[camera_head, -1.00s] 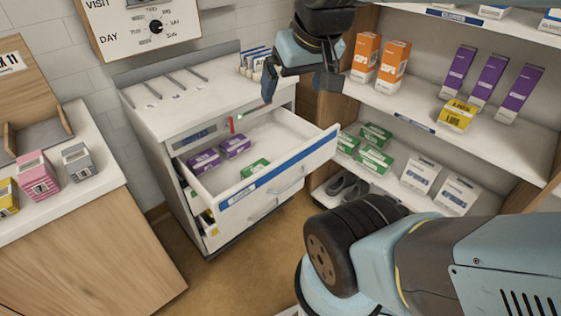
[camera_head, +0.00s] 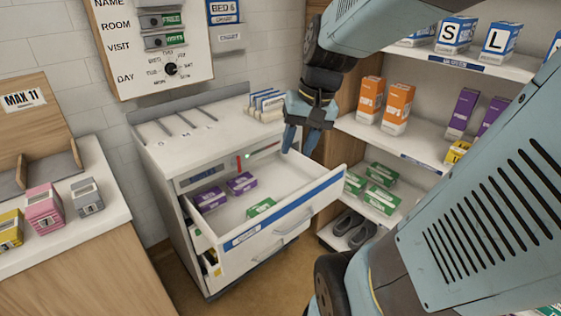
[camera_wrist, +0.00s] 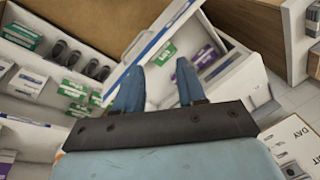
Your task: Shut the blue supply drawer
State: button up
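The blue supply drawer (camera_head: 262,228) is the top drawer of the white cabinet (camera_head: 186,162). It is pulled well out, with a blue stripe along its white front. Purple boxes (camera_head: 241,183) and a green box (camera_head: 261,207) lie in it. My gripper (camera_head: 299,148) is above the right side of the drawer, behind its front panel, with fingers pointing down. In the wrist view the fingers (camera_wrist: 158,82) are apart with nothing between them, and the drawer front (camera_wrist: 163,33) runs diagonally beyond them. I see no clear contact with the drawer.
A shelf unit (camera_head: 440,137) with boxes stands close on the right, with shoes (camera_head: 350,227) low down. A lower drawer (camera_head: 212,262) also looks partly open. A wooden counter (camera_head: 95,262) with small boxes is on the left. Card holders (camera_head: 266,103) stand on the cabinet top.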

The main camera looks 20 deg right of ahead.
jog(key=w+d+f+m+y, duration=0.1)
jog(key=f, duration=0.1)
jog(key=w+d+f+m+g+y, duration=0.1)
jog(key=w+d+f+m+y, duration=0.1)
jog(key=f, duration=0.1)
jog(key=w+d+f+m+y, duration=0.1)
jog(key=w+f+m, duration=0.1)
jog(key=f, duration=0.1)
jog(key=shift+w+d+f+g+y, duration=0.1)
jog(key=shift+w+d+g+y, duration=0.2)
jog(key=shift+g+y, duration=0.1)
grip_shut()
jog(key=w+d+f+m+t+y, duration=0.4)
jog(key=d+f+m+y, duration=0.1)
jog(key=d+f+m, duration=0.4)
jog(key=m+t+h, duration=0.6)
jog(key=m+t, duration=0.7)
jog(key=m, duration=0.2)
send_near(330, 190)
jog(key=x, duration=0.6)
jog(key=shift+w+f, duration=0.15)
jog(key=shift+w, duration=0.3)
